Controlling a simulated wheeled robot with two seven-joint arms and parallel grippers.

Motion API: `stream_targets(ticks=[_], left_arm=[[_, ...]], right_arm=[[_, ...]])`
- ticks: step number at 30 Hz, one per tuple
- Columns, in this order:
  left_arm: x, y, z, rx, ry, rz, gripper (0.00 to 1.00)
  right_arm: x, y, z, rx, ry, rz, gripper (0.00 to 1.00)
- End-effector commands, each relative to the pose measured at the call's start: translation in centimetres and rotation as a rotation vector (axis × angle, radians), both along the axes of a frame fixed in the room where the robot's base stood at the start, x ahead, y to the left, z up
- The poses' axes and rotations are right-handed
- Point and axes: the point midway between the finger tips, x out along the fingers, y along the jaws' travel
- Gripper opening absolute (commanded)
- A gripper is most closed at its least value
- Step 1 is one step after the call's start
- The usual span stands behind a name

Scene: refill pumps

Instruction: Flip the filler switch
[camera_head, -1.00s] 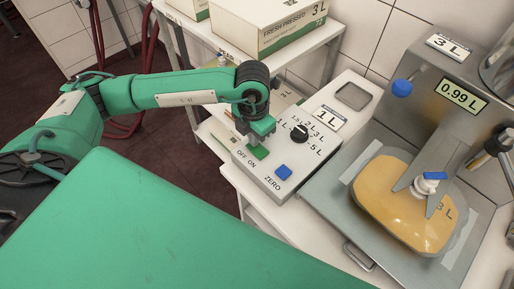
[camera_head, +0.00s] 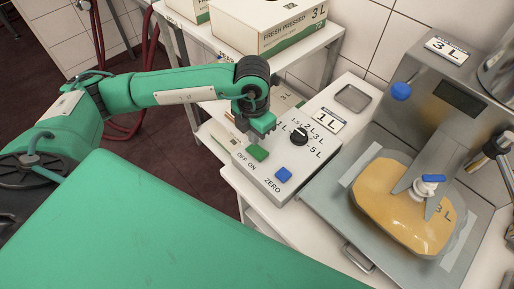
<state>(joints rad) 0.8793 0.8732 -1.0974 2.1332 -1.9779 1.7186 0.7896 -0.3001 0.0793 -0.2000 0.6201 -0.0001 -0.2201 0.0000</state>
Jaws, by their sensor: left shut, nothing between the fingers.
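The filler switch (camera_head: 256,153) is a green rocker on the grey control box (camera_head: 291,165), above the "OFF ON" label. My left gripper (camera_head: 256,138) is shut and empty, right beside the switch on its far side; I cannot tell whether it touches it. The filler display (camera_head: 461,97) is dark. My right gripper is not in view.
The metal filler (camera_head: 450,140) stands at the right, with an orange 3 L pouch (camera_head: 400,208) on its tray. A "FRESH PRESSED" 3 L carton (camera_head: 268,27) is on the shelf behind. A blue knob (camera_head: 400,91) is on the filler.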

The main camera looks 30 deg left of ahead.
Motion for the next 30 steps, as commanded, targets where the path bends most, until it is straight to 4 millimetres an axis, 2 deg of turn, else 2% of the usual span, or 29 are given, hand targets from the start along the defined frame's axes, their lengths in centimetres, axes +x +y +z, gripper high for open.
stream_targets(ticks=[15, 30], left_arm=[[0.0, 0.0, 4.2, -0.001, 0.000, -0.001, 0.00], [0.0, 0.0, 4.2, 0.000, 0.001, 0.000, 0.00]], right_arm=[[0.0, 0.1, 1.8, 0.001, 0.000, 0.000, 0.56], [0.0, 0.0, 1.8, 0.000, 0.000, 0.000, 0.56]])
